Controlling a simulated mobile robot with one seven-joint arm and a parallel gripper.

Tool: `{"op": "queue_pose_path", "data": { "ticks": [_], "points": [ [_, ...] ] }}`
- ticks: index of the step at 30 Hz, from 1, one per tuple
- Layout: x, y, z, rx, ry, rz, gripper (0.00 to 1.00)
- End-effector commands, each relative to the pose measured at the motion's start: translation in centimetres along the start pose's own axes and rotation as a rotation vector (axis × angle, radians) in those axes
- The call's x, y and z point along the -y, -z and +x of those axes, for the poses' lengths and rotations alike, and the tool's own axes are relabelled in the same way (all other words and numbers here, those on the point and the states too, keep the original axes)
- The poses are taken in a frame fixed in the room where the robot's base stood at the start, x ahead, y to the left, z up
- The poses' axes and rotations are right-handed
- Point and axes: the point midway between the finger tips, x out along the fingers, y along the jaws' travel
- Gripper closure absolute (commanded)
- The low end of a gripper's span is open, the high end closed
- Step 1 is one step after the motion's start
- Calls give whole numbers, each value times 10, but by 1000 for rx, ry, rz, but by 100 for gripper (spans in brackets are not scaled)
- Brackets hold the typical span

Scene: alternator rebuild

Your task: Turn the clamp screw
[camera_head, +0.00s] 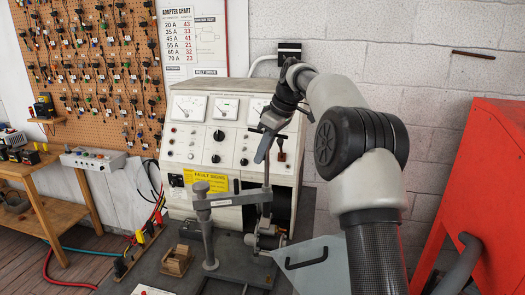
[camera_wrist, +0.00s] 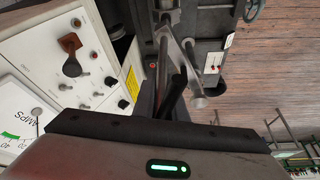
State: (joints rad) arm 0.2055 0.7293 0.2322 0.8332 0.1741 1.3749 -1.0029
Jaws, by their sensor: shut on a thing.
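The clamp stand (camera_head: 208,225) is a grey upright post with an arm reaching right over the bench. The clamp screw (camera_head: 266,178) is a thin upright rod at the end of that arm, above a small metallic alternator (camera_head: 268,238). My gripper (camera_head: 264,150) reaches down from the upper right and is shut at the top of the screw. The fingers hide the exact grip. In the wrist view the grey clamp arm (camera_wrist: 182,48) lies beyond the dark fingers (camera_wrist: 172,98), and the screw's top is mostly hidden.
A white test panel (camera_head: 225,135) with gauges, knobs and a yellow label stands close behind the clamp. A clear guard (camera_head: 312,262) with a black handle stands at right, near a red cabinet (camera_head: 480,190).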

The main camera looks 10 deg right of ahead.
Motion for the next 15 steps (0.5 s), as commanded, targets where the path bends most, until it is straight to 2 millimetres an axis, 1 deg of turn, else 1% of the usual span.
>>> {"op": "queue_pose_path", "data": {
  "ticks": [1,2,3,5,15],
  "points": [
    [0,0,0,-1,-1,0,100],
    [0,0,0,-1,-1,1,87],
    [0,0,0,-1,-1,1,80],
    [0,0,0,-1,-1,1,70],
    [0,0,-2,-1,-2,1,70]
  ]
}}
